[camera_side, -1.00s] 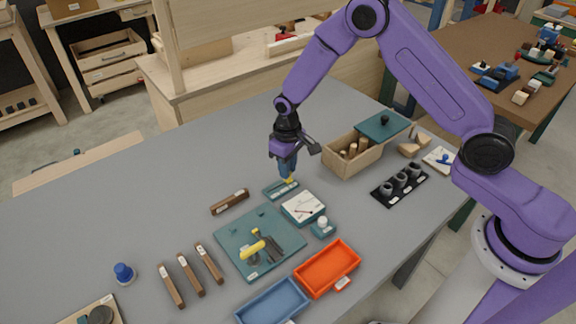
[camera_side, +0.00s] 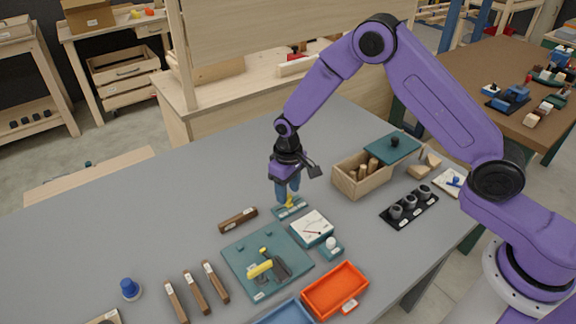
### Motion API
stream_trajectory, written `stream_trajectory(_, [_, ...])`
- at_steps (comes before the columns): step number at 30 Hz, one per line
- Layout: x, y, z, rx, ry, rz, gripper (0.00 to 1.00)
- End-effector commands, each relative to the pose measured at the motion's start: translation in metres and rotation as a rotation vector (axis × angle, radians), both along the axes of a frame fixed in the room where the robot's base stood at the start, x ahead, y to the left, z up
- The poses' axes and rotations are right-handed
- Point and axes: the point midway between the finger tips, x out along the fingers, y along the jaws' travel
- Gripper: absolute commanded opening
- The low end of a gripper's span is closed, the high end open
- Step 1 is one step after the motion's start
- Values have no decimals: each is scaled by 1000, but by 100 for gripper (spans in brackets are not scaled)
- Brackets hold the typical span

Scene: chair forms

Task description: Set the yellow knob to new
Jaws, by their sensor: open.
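The yellow knob (camera_side: 290,202) sits on a small teal plate (camera_side: 291,208) with pale label markings, near the middle of the grey table. My gripper (camera_side: 288,197) points down right over it, its blue fingers on or just around the knob. The fingers are open; whether they touch the knob is too small to tell. The fingers partly hide the knob, and the label words cannot be read.
A white-faced meter (camera_side: 312,229) stands just in front of the plate. A brown wooden block (camera_side: 238,219) lies to its left. A wooden box (camera_side: 345,178) with pegs stands behind right. A teal board (camera_side: 240,262) with a yellow-handled tool lies in front.

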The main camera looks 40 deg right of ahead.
Motion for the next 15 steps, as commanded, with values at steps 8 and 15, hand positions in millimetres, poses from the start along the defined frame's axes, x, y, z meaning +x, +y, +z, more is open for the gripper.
stream_trajectory(8, [1, 1, 51, 3, -5, 1, 48])
stream_trajectory(15, [1, 0, 102, 3, -5, 0, 48])
